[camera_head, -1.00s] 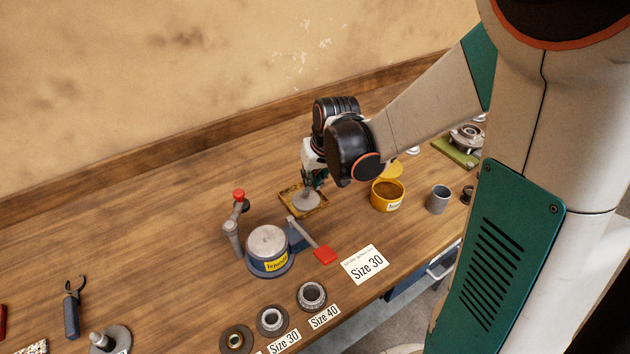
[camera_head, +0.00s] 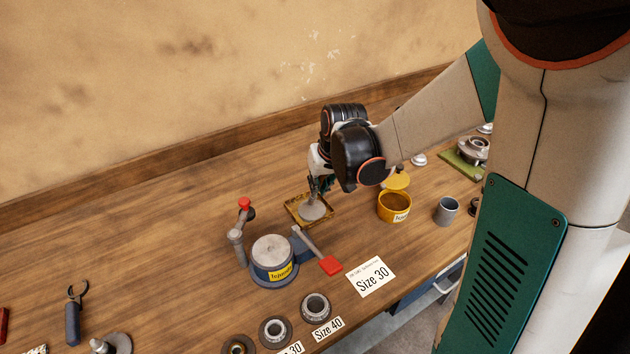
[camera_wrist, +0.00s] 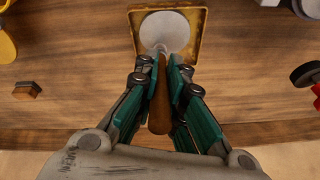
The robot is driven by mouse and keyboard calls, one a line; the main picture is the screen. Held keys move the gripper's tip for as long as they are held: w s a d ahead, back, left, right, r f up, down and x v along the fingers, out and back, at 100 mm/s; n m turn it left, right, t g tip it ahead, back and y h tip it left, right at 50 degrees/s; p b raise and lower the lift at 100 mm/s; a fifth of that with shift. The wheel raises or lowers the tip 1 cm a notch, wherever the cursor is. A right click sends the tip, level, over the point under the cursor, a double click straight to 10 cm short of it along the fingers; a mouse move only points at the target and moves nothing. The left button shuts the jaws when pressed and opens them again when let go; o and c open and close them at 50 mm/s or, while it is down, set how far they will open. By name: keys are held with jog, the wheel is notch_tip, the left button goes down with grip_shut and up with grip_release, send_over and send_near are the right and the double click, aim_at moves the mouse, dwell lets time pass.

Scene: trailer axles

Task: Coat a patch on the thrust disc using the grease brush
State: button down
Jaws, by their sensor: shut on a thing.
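The thrust disc (camera_head: 312,212) is a flat grey round plate lying in a shallow yellow-brown tray (camera_head: 291,205). The disc also shows at the top of the wrist view (camera_wrist: 176,24), inside the tray's rim (camera_wrist: 199,45). My gripper (camera_wrist: 164,68) is shut on the grease brush (camera_wrist: 159,103), whose brown wooden handle lies between the green fingers. In the head view my gripper (camera_head: 319,187) is right above the disc. The brush tip reaches the disc's near edge in the wrist view; I cannot tell whether it touches.
An open yellow grease tub (camera_head: 394,207) and a grey cup (camera_head: 446,211) stand right of the tray. A grey fixture with a blue base (camera_head: 272,260) and red-tipped levers stands in front. Several rings and a "Size 30" card (camera_head: 371,277) lie near the front edge.

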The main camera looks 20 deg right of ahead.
jog(key=shift+s+d+f, duration=0.1)
jog(key=shift+s+d, duration=0.1)
jog(key=shift+s, duration=0.7)
jog(key=shift+s+d, duration=0.15)
jog(key=shift+s, duration=0.7)
jog(key=shift+s+d+f, duration=0.1)
jog(key=shift+s+d, duration=0.1)
jog(key=shift+s, duration=0.7)
jog(key=shift+r, duration=0.1)
jog(key=shift+r+p, duration=2.35)
jog(key=shift+r, duration=0.65)
notch_tip(320, 180, up, 3)
jog(key=shift+p, duration=1.1)
